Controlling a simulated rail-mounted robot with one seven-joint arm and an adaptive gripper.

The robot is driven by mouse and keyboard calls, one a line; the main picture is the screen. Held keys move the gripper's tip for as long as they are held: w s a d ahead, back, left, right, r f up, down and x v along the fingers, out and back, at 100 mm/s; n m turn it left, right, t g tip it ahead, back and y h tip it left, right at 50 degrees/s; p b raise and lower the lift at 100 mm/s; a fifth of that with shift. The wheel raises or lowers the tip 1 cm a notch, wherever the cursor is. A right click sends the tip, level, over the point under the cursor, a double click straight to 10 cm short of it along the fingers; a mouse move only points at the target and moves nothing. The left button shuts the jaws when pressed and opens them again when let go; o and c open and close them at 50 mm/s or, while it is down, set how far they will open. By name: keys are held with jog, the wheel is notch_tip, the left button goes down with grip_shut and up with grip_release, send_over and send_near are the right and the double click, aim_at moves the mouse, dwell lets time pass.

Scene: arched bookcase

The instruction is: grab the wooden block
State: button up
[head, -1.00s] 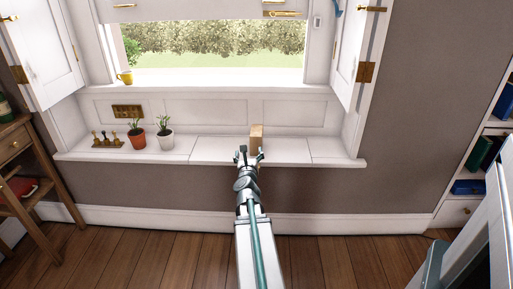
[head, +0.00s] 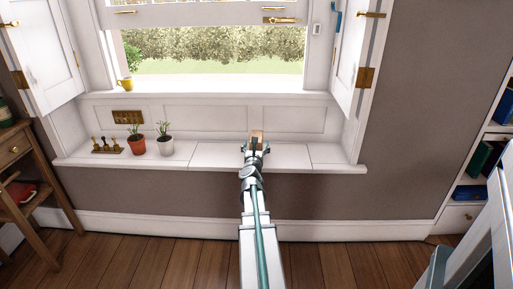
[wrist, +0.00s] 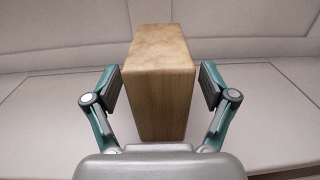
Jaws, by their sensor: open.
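The wooden block (head: 257,135) stands upright on the white window seat, in front of the panelled wall below the window. In the wrist view the light brown block (wrist: 160,85) fills the middle. My gripper (head: 256,149) is at the block, and its arm hides the block's lower part in the head view. In the wrist view my gripper (wrist: 160,88) is open, with one finger on each side of the block. A gap shows between each finger pad and the block.
On the window seat (head: 225,155) to the left stand a white pot (head: 165,147), a terracotta pot (head: 136,146) and a small rack with dark pegs (head: 107,147). A yellow cup (head: 126,84) is on the sill above. The seat right of the block is clear.

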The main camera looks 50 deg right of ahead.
jog(key=x, duration=0.2)
jog(key=shift+w+d, duration=0.2)
jog(key=shift+d, duration=0.1)
jog(key=c, duration=1.4)
